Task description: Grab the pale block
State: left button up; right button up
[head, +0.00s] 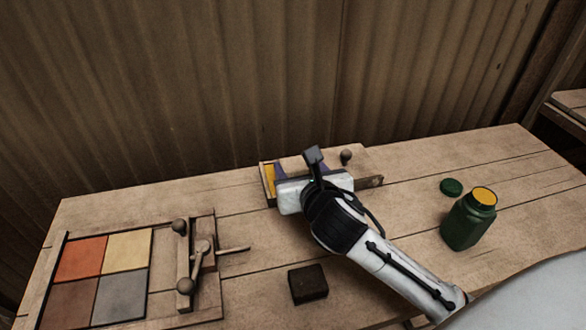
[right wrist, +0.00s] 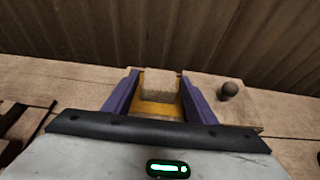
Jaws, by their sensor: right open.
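The pale block (right wrist: 160,86) sits on a yellow surface in a small wooden press, in the middle of the right wrist view. My right gripper (right wrist: 159,79) is open, with one purple finger on each side of the block. Narrow gaps seem to show between fingers and block, so I cannot tell of any touch. In the head view my right gripper (head: 302,167) reaches over the wooden press (head: 372,182) at the table's back. My left gripper is not in view.
A knob (right wrist: 229,89) stands right of the fingers. On the table are a dark block (head: 308,284), a green jar (head: 468,220) and its lid (head: 451,187). A tile frame (head: 50,275) with coloured tiles and a lever lies at left. A corrugated wall (head: 220,80) rises behind.

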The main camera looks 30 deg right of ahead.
aim_at(294, 162)
jog(key=x, duration=0.5)
jog(key=shift+s+f+b, duration=0.1)
jog(key=shift+f+b, duration=0.15)
jog(key=shift+b, duration=0.15)
jog(key=c, duration=0.7)
jog(key=shift+r, duration=0.1)
